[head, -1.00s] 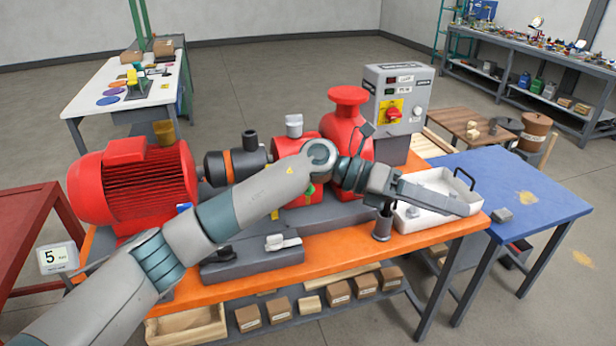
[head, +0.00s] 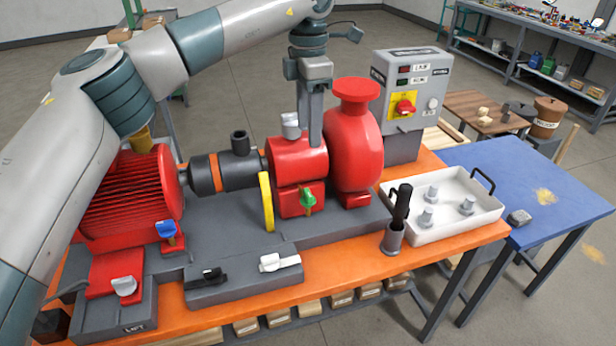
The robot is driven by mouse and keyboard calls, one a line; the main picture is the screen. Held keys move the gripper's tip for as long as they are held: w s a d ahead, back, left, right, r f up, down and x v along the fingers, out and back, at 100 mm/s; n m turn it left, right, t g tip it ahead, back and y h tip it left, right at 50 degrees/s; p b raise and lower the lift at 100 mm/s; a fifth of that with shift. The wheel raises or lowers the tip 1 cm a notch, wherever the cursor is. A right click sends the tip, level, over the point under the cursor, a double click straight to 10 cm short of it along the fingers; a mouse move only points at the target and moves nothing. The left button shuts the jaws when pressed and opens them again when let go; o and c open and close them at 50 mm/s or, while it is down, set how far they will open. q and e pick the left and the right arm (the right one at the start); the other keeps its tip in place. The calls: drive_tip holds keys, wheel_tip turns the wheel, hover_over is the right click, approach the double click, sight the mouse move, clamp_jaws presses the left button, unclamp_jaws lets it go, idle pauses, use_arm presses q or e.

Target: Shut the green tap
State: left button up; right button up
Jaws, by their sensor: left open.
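The green tap (head: 308,197) sits low on the front of the red pump housing (head: 297,160), with a small brass-coloured part below it. Its handle looks roughly upright. My left arm reaches in from the upper left, and my left gripper (head: 310,138) points down in front of or over the housing, above the tap and apart from it. The gripper is open and holds nothing that I can see; its fingers overlap in this view. The tap is in plain view. My right gripper is not in view.
A blue tap (head: 167,231) is on the red motor (head: 130,195). The space in front of the tap is clear.

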sight(308, 192)
use_arm(q)
drive_tip(key=shift+s+a+r, duration=0.1)
drive_tip(key=shift+s+r, duration=0.2)
drive_tip(key=shift+w+f, duration=0.1)
wheel_tip(308, 192, down, 16)
drive_tip(key=p, duration=0.6)
drive_tip(key=shift+f+p, duration=0.4)
drive_tip(key=shift+f, duration=0.3)
drive_tip(key=c, duration=1)
